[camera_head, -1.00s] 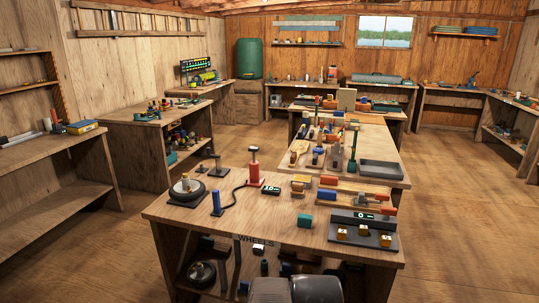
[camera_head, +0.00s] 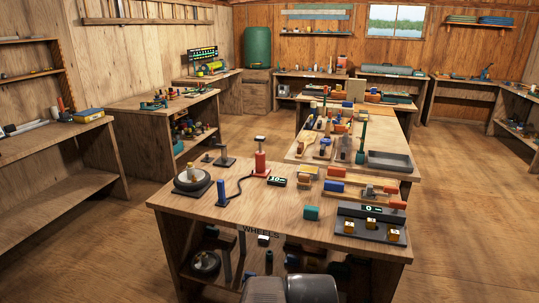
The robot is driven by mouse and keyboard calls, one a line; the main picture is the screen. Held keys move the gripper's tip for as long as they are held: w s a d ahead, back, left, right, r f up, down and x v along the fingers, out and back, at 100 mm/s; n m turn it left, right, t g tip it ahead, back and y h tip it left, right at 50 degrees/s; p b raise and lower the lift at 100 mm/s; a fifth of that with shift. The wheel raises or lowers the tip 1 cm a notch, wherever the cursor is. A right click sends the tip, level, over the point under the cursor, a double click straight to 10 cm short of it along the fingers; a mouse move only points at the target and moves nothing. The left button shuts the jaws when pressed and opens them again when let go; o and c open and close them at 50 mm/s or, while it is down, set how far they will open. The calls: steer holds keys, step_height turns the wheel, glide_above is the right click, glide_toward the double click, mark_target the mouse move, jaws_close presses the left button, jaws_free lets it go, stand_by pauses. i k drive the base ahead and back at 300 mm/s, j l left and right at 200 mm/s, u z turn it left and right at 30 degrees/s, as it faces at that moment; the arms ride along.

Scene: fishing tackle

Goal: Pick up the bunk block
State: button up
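No label marks a bunk block, so I cannot tell for sure which piece it is. My gripper is not clearly in view. Dark grey rounded parts at the bottom edge seem to be mine.
A round wheel-like part on a dark base (camera_head: 193,181), a red jack-like stand (camera_head: 261,160) and a dark rack with several brass pieces (camera_head: 371,223) share the bench. A lower shelf holds parts. Floor is clear on both sides.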

mark_target(310, 212)
steer(key=i+j+z, duration=0.35)
steer(key=i, duration=0.3)
steer(key=i+j+z, duration=0.35)
steer(key=i+j, duration=0.15)
steer(key=i, duration=0.1)
